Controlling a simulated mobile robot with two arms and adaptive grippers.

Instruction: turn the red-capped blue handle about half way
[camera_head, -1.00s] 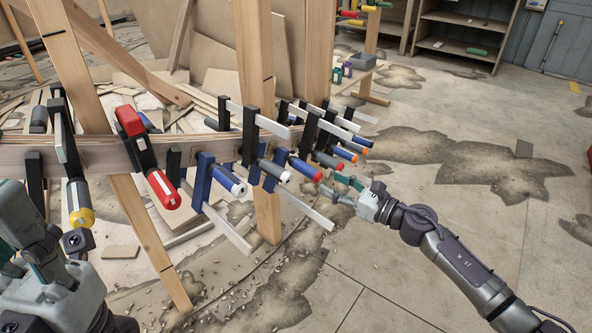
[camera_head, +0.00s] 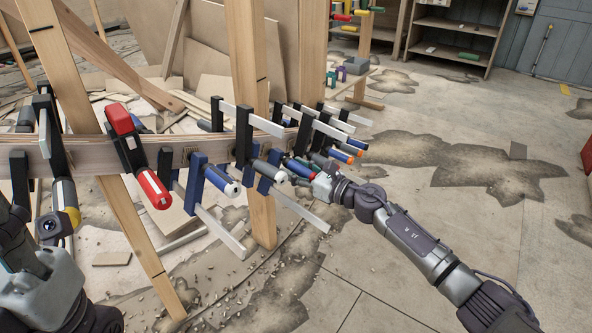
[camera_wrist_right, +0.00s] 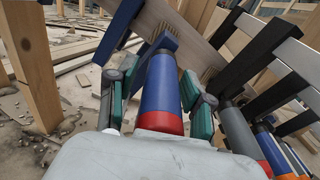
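The red-capped blue handle (camera_wrist_right: 162,92) stands between the green-padded fingers of my right gripper (camera_wrist_right: 160,85) in the right wrist view. Its red band sits low, near the gripper's palm. A narrow gap shows beside the left finger, and the right finger is very close to the handle. In the head view, part of the blue handle (camera_head: 297,167) shows just left of my right gripper (camera_head: 308,172), which hides its red end. My left gripper (camera_head: 15,250) is at the lower left, cut by the frame, and its fingers are unclear.
A curved wooden stringer (camera_head: 88,157) carries several clamps. A grey handle with a red cap (camera_wrist_right: 240,132) is close to the right finger. A blue clamp with a white-tipped handle (camera_head: 222,180) and a red-handled clamp (camera_head: 152,187) are farther left. The floor at right is open.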

